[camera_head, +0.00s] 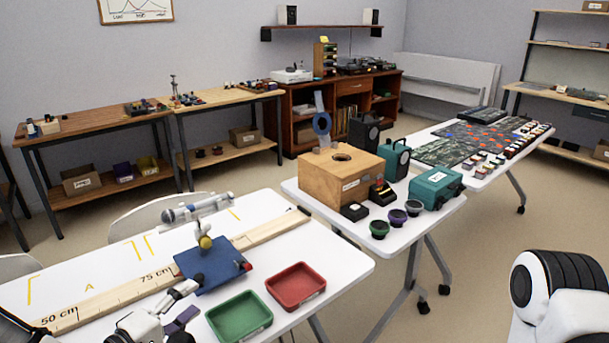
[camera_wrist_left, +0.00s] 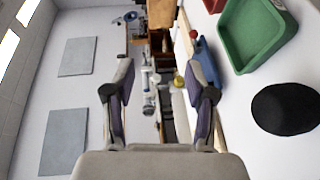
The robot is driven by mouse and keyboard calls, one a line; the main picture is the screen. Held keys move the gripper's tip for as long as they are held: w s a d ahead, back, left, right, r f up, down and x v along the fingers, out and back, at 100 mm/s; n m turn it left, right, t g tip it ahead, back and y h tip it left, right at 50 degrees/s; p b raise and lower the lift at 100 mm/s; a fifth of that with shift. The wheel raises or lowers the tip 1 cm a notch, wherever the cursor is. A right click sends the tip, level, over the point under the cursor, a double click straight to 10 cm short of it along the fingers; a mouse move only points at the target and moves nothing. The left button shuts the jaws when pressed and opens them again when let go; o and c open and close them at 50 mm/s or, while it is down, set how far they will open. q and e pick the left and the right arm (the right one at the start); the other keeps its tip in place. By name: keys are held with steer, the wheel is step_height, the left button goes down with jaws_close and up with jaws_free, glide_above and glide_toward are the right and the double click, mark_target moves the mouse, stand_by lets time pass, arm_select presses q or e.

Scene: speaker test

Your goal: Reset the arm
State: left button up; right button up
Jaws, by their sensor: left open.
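My left gripper (camera_head: 190,304) is at the near edge of the front white table, just left of the green tray (camera_head: 240,316). In the left wrist view the two fingers of this gripper (camera_wrist_left: 160,78) stand wide apart with nothing between them. The gripper points sideways, so the room looks turned in that view. My right gripper is not in view.
A blue stand (camera_head: 212,270) with a grey microphone (camera_head: 196,208) stands by a wooden ruler (camera_head: 110,296). A red tray (camera_head: 296,286) lies beside the green one. A wooden box (camera_head: 340,186) and small speakers occupy the table behind. A dark round thing (camera_wrist_left: 285,108) shows in the wrist view.

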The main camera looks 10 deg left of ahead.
arm_select(q)
steer(key=s+d+f+m+g+p, duration=0.1)
steer(key=s+d+f+m+g, duration=0.25)
steer(key=f, duration=0.55)
steer(key=s+d+f+m+g, duration=0.2)
steer(key=s+d+f+g, duration=0.25)
steer(key=f, duration=0.35)
steer(key=s+a+f+m+g+y, duration=0.2)
steer(key=s+f+m+g, duration=0.1)
steer(key=s, duration=0.4)
steer(key=s+a+f+m+g+y, duration=0.1)
steer(key=s+f+m+g+y, duration=0.2)
steer(key=s+f, duration=0.4)
steer(key=shift+s+a+m+g+y+p, duration=0.2)
steer(key=shift+a+m+g+y+p, duration=0.2)
steer(key=shift+m+g, duration=0.45)
steer(key=shift+d, duration=0.1)
